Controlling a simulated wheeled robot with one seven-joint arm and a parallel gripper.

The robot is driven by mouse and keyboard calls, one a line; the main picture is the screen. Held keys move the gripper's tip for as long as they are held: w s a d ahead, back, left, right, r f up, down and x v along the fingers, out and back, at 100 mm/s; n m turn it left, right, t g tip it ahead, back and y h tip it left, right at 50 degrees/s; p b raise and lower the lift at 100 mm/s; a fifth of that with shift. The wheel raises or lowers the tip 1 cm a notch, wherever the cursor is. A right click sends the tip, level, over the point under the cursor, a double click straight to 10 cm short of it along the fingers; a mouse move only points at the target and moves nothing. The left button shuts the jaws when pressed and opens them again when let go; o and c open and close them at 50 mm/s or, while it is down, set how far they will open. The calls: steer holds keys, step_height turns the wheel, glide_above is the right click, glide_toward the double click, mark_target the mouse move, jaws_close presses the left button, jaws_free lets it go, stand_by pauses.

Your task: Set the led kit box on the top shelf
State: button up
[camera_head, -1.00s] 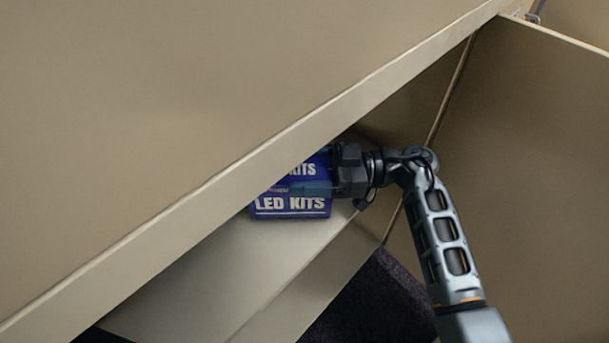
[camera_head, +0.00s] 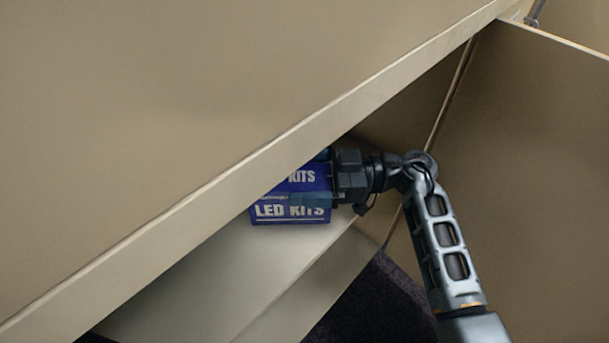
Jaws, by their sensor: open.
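The LED kit box (camera_head: 290,214) is blue with white "LED KITS" lettering. It rests on a lower shelf board (camera_head: 215,290), under the large upper board. Its upper left part is hidden behind that board's edge. My gripper (camera_head: 312,180) is at the right end of the box, pointing left. Its fingers are open and reach along the box, one across the lettering and one near its top. I cannot tell whether they touch it.
The large beige upper board (camera_head: 200,110), likely the top shelf, fills the upper left, bare. Its front edge runs diagonally close above the box and my gripper. A beige side panel (camera_head: 545,170) stands at the right. Dark carpet (camera_head: 370,305) shows below.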

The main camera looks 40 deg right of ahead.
steer(key=p+v, duration=0.2)
steer(key=v, duration=0.5)
steer(key=shift+d, duration=0.25)
steer(key=shift+s, duration=0.1)
